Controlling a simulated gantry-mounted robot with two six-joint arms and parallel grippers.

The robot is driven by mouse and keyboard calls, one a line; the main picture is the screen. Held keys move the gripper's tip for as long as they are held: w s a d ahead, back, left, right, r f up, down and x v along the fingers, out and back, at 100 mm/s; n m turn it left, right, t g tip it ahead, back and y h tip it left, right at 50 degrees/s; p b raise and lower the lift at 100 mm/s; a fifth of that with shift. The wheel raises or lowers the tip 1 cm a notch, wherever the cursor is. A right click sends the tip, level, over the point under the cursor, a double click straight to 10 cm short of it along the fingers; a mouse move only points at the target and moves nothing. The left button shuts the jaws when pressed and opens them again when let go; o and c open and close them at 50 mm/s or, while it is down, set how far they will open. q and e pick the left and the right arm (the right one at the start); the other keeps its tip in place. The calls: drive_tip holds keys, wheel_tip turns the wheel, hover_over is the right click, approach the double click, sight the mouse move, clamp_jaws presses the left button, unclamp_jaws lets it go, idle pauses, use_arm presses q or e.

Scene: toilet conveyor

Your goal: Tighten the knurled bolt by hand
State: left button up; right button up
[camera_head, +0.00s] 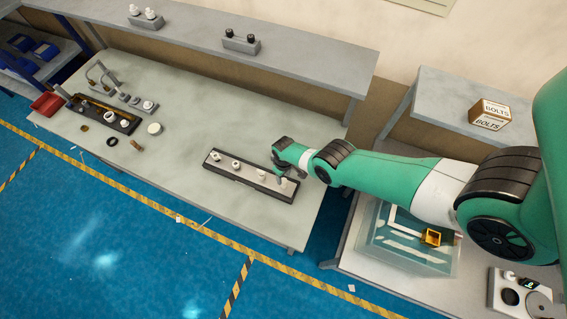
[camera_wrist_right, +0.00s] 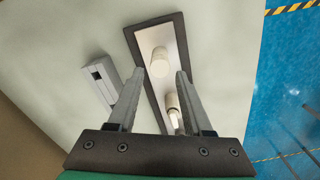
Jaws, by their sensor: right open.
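A long dark-framed tray (camera_head: 250,180) with a pale bed lies near the table's right end. Several white cylindrical pieces stand in a row along it, such as one white piece (camera_head: 236,164) near its middle. I cannot tell which piece is the knurled bolt, and no knurling shows. My right gripper (camera_head: 283,178) is over the tray's right end. In the right wrist view my right gripper (camera_wrist_right: 161,76) has its fingers apart. A white cylinder (camera_wrist_right: 159,64) stands beyond the fingertips, and a second white piece (camera_wrist_right: 173,106) shows between the fingers, apparently ungripped. My left gripper is out of view.
A grey slotted block (camera_wrist_right: 100,73) lies beside the tray. A second dark tray (camera_head: 122,126) with fittings and several loose parts is at the table's left. A raised shelf (camera_head: 190,35) runs behind. The table's middle is clear. A box marked BOLTS (camera_head: 489,115) stands at right.

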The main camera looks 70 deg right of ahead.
sight(284, 181)
drive_tip(key=shift+f, duration=0.15)
drive_tip(key=shift+f+b, duration=1.4)
drive_tip(key=shift+b, duration=0.15)
clamp_jaws()
drive_tip(key=m, duration=0.5)
drive_tip(key=shift+m, duration=0.8)
drive_tip(key=m, duration=0.3)
